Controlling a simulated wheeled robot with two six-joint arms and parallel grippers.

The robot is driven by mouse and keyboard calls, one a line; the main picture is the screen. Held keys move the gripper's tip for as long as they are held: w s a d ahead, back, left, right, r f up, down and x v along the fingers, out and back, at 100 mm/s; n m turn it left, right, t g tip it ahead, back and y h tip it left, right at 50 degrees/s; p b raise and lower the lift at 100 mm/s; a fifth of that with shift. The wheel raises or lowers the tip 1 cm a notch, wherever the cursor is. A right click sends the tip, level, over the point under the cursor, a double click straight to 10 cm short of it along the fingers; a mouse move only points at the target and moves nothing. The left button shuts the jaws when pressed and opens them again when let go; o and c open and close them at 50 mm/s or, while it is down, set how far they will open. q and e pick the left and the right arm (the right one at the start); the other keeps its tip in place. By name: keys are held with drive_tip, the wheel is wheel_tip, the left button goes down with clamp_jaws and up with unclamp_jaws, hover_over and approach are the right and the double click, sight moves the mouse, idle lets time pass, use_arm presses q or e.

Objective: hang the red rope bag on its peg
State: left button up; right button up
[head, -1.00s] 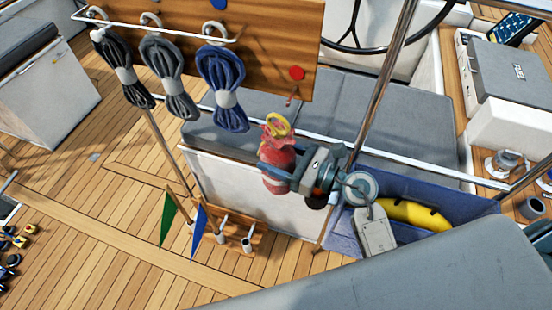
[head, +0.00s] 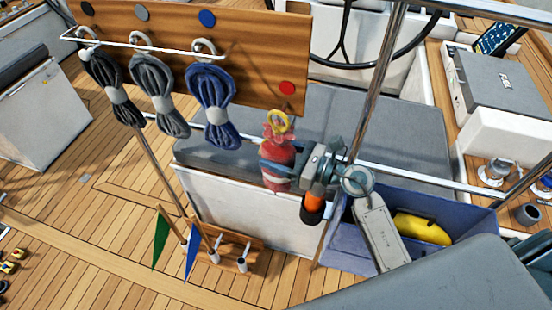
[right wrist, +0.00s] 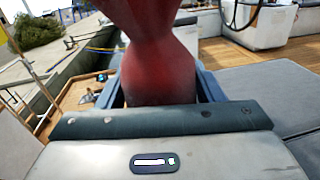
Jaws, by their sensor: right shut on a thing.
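The red rope bag (head: 277,176) hangs upright in my right gripper (head: 276,168), whose blue fingers are shut around its body. A yellow ring (head: 278,121) tops the bag. In the right wrist view the red bag (right wrist: 160,75) fills the space between the fingers. The wooden peg board (head: 255,65) is behind and above, with a red disc (head: 287,88) near its lower right corner. The ring is just below this disc and appears apart from it. The peg under the disc is not clearly visible behind the ring. My left gripper is out of view.
Black (head: 110,90), grey (head: 154,85) and blue (head: 212,100) rope coils hang from the board's left part. A steel post (head: 378,75) stands just right of my gripper. A blue bin (head: 348,245) with a yellow item (head: 420,230) is below right.

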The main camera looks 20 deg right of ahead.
drive_tip(key=shift+w+d+f, duration=0.1)
drive_tip(key=shift+w+d, duration=0.2)
drive_tip(key=shift+w, duration=0.2)
drive_tip(key=shift+w+d+f+b, duration=0.3)
drive_tip(key=shift+w+f+b, duration=0.15)
drive_tip(key=shift+b, duration=0.3)
drive_tip(key=o, duration=1.3)
drive_tip(key=shift+s+d, duration=0.1)
